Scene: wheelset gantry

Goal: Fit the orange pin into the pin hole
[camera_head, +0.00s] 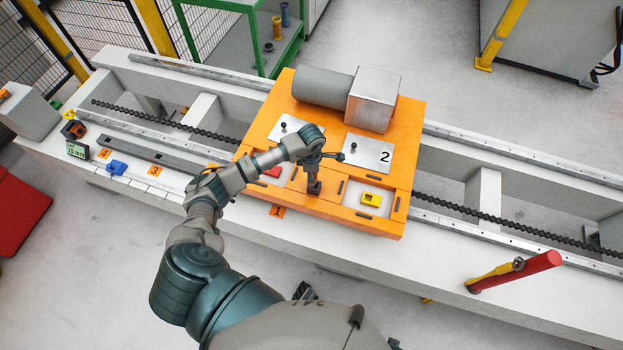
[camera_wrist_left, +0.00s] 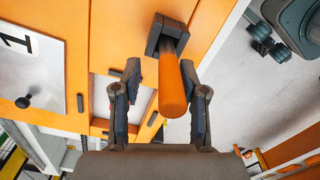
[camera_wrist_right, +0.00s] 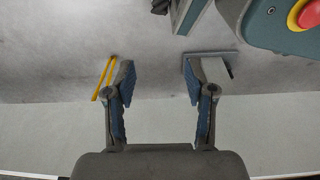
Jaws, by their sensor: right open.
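The orange pin (camera_wrist_left: 172,88) shows in the left wrist view as a plain cylinder pointing toward the camera. Its far end meets a dark block (camera_wrist_left: 155,44) on the orange gantry plate; how deep it sits in it I cannot tell. My left gripper (camera_wrist_left: 159,98) is open, its fingers on either side of the pin with gaps visible. In the head view my left gripper (camera_head: 314,167) is above the dark block (camera_head: 314,187), and the pin is not distinguishable. No pin hole is clearly visible. My right gripper (camera_wrist_right: 159,82) is open and empty above the floor.
The orange gantry plate (camera_head: 335,212) carries a grey motor (camera_head: 323,86), a metal box (camera_head: 372,98), plates marked 1 and 2 and a yellow part (camera_head: 371,199).

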